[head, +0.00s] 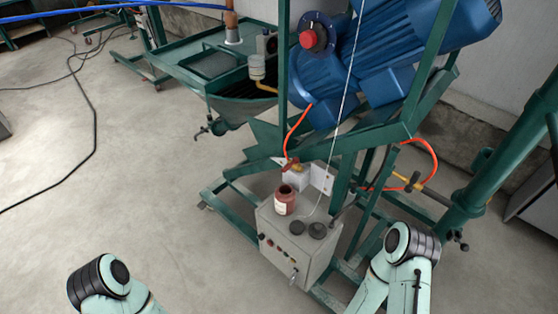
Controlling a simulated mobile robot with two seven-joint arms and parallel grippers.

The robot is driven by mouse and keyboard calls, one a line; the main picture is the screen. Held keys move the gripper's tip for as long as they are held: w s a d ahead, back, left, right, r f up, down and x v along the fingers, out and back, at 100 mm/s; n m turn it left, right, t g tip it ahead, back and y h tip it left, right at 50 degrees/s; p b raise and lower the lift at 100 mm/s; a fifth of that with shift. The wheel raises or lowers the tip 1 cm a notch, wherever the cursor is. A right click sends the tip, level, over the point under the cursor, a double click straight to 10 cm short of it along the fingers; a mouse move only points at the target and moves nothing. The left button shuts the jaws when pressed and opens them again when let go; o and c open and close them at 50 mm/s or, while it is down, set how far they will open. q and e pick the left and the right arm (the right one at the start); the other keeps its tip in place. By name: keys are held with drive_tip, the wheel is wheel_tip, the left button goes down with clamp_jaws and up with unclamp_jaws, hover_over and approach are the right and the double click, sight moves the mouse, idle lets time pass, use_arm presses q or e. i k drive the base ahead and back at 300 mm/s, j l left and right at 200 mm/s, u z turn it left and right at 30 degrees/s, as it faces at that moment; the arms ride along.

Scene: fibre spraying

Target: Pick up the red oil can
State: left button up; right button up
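A small dark red can (285,201) with a pale label and an open round top stands upright on a grey metal box (269,238). I take it to be the red oil can. Both of my arms show only as pale green links with black joints, one at the bottom left and one at the bottom right. Neither gripper is in the picture. No part of my arms touches the can.
Two dark round caps (318,230) sit on the box right of the can. A green frame (392,122) carrying a blue motor (400,45) rises behind it. A red hose (295,130) hangs close above. Clear concrete floor (130,170) lies to the left.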

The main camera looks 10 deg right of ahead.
sight(285, 194)
drive_tip(key=i+j, duration=0.75)
